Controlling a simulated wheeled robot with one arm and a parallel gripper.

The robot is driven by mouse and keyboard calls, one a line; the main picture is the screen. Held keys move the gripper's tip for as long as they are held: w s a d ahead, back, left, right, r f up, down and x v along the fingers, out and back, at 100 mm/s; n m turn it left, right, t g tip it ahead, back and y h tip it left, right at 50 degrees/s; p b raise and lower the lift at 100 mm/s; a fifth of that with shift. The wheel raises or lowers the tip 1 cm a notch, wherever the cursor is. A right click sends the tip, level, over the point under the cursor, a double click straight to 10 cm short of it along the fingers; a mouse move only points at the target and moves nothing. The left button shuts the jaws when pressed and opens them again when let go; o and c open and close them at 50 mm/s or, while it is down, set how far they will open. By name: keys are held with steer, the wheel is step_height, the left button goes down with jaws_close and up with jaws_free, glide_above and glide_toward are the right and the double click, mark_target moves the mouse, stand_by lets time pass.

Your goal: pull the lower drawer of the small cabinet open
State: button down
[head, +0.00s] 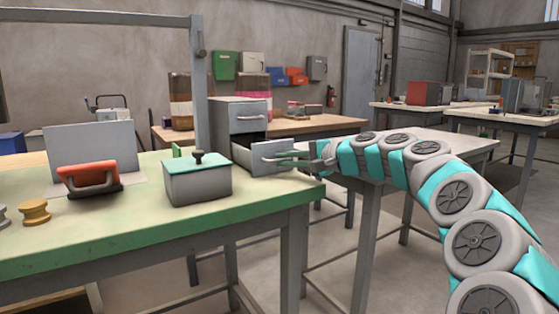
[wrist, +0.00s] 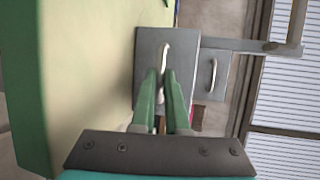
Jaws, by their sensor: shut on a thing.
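The small grey cabinet (head: 222,120) stands on the green-edged bench. Its upper drawer (head: 247,107) is closed. Its lower drawer (head: 272,150) is pulled out, with a gap showing between its front and the cabinet body. My gripper (head: 290,159) comes in from the right and is shut on that drawer's handle. In the wrist view, the lower drawer's front (wrist: 147,50) is the nearer panel, and its pale handle (wrist: 164,57) runs between my green fingers (wrist: 162,92). The upper drawer's handle (wrist: 213,76) shows farther back, to the right. The drawer's inside is mostly hidden.
A grey box with a green lid (head: 197,182) stands on the bench left of the drawer. A grey post (head: 200,85) rises behind it. A red-handled tool (head: 88,178) and yellow spool (head: 36,212) lie farther left. The bench corner (head: 300,192) is below the drawer.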

steer(key=shift+s+d, duration=0.35)
steer(key=shift+s, duration=0.1)
steer(key=c, duration=0.9)
jaws_free()
steer(key=shift+d, duration=0.1)
steer(key=v, duration=0.7)
steer(key=shift+s+d, duration=0.25)
steer(key=shift+d, duration=0.05)
